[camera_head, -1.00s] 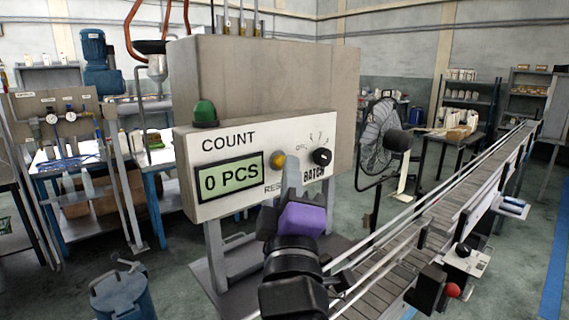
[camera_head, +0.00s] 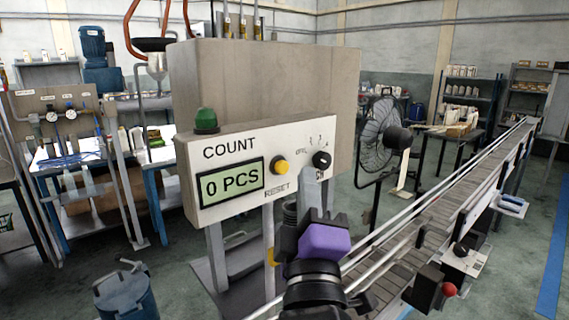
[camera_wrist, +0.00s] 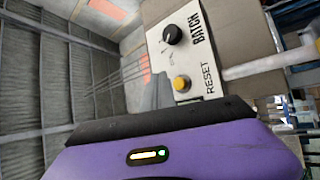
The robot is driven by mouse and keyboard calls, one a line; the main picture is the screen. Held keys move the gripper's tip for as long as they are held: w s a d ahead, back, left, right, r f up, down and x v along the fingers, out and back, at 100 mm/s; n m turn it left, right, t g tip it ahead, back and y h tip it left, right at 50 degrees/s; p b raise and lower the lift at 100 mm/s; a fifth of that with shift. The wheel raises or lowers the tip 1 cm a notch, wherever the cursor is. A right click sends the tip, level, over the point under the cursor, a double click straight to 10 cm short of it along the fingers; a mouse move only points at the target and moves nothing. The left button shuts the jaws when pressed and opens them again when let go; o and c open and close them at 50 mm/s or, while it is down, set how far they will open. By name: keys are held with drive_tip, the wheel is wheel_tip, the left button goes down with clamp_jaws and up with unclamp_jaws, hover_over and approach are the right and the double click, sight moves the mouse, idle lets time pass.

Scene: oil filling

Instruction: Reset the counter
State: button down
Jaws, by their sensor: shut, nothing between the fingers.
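The counter box (camera_head: 225,168) is a grey cabinet with a white panel. Its green display (camera_head: 230,184) reads "0 PCS" under the word COUNT. The yellow RESET button (camera_head: 279,166) is fully visible on the panel; it also shows in the wrist view (camera_wrist: 181,84). The black BATCH knob (camera_head: 321,159) is to its right, and it shows in the wrist view (camera_wrist: 172,34). My gripper (camera_head: 309,190), with a purple body, is shut and empty. Its fingertips are below and right of the button, in front of the panel's lower right part, covering most of the BATCH label. It appears clear of the button.
A green dome lamp (camera_head: 206,119) sits on top of the panel. A conveyor (camera_head: 440,200) with metal rails runs along the right. A fan (camera_head: 383,139) stands behind it.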

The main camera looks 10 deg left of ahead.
drive_tip(key=shift+s+d+p, duration=0.55)
drive_tip(key=shift+s+d, duration=0.45)
drive_tip(key=shift+d, duration=0.2)
